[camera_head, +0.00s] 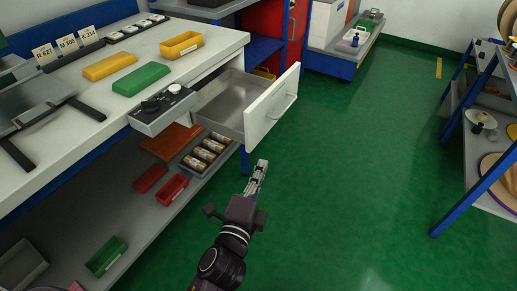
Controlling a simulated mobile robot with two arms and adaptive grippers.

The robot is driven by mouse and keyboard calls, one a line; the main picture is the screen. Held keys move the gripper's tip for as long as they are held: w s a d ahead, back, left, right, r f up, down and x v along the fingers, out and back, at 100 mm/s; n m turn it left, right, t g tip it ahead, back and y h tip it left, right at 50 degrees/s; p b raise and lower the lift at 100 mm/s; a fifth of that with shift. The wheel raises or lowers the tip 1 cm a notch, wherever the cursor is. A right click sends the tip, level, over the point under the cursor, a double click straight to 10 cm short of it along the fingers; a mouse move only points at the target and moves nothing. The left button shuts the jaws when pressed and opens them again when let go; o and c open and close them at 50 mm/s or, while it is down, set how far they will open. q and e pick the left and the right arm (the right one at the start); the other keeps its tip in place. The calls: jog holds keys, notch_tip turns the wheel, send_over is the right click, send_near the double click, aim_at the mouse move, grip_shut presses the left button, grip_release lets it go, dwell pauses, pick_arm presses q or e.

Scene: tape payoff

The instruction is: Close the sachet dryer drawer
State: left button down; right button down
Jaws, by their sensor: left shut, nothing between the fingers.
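The drawer (268,110) under the bench top stands pulled out, with its white front and a handle (283,106) facing right. Its grey inside looks empty. My left gripper (262,165) is shut and empty. In the picture it is just below the drawer front's lower near corner and appears apart from it. My right gripper is not in view.
A lower shelf holds red bins and several cans. A blue-framed rack (477,150) stands at the right. Green floor (360,170) between is clear.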

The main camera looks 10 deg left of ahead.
pick_arm(q)
jog(key=shift+w+a+r, duration=0.1)
jog(key=shift+w+a, duration=0.4)
jog(key=shift+w, duration=1.35)
jog(key=shift+w+a+r, duration=0.1)
jog(key=shift+w+a, duration=0.4)
jog(key=shift+w, duration=1.4)
jog(key=shift+w+a+r, duration=0.1)
jog(key=shift+w+a, duration=0.4)
jog(key=shift+w, duration=1.35)
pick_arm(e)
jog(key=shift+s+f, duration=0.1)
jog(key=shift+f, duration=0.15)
